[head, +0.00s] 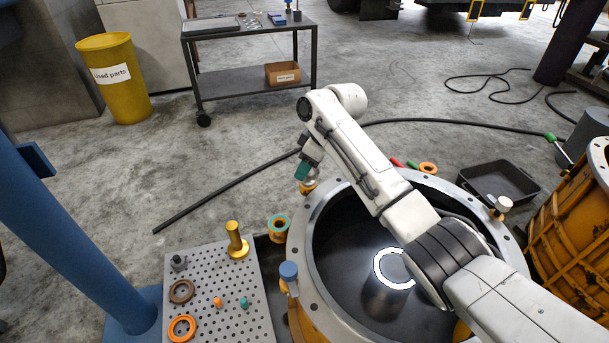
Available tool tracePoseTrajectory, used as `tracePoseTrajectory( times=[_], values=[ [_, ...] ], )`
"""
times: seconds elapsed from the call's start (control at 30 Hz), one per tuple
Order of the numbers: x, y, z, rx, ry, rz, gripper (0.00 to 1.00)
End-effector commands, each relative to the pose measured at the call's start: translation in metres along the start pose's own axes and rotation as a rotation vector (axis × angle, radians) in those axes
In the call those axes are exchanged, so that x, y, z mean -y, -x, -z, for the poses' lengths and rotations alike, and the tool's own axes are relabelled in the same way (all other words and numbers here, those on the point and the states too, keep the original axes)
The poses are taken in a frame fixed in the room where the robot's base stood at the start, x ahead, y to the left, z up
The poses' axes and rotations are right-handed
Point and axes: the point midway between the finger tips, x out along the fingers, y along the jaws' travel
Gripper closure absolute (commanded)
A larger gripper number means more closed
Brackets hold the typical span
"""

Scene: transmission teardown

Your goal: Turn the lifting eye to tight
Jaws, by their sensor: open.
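My gripper (306,175) is in the head view at the far left rim of the big round housing (306,228), pointing down. Its fingers are small here; a teal part shows on one side. A small yellow-orange fitting (309,187) is directly below the fingertips at the rim. I cannot tell whether it is the lifting eye, or whether the fingers touch it. An orange ring fitting with a teal top (278,226) stands on the housing's left side, apart from the gripper.
A blue-capped post (288,271) and a white-capped post (502,205) stand at the rim. A perforated plate (210,270) at left holds a yellow post, rings and small pegs. A black tray (515,181) lies at right.

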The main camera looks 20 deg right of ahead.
Motion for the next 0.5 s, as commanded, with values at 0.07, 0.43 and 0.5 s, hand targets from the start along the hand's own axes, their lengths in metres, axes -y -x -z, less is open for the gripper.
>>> tracePoseTrajectory(
  times=[0.07, 0.43, 0.5],
  values=[
    [-0.0002, -0.0085, -0.0007, 0.001, 0.0, 0.0, 0.6],
    [-0.0004, -0.0126, 0.0003, -0.001, 0.0, -0.001, 0.6],
    [-0.0004, -0.0126, 0.0003, -0.001, 0.0, -0.001, 0.63]
  ],
)
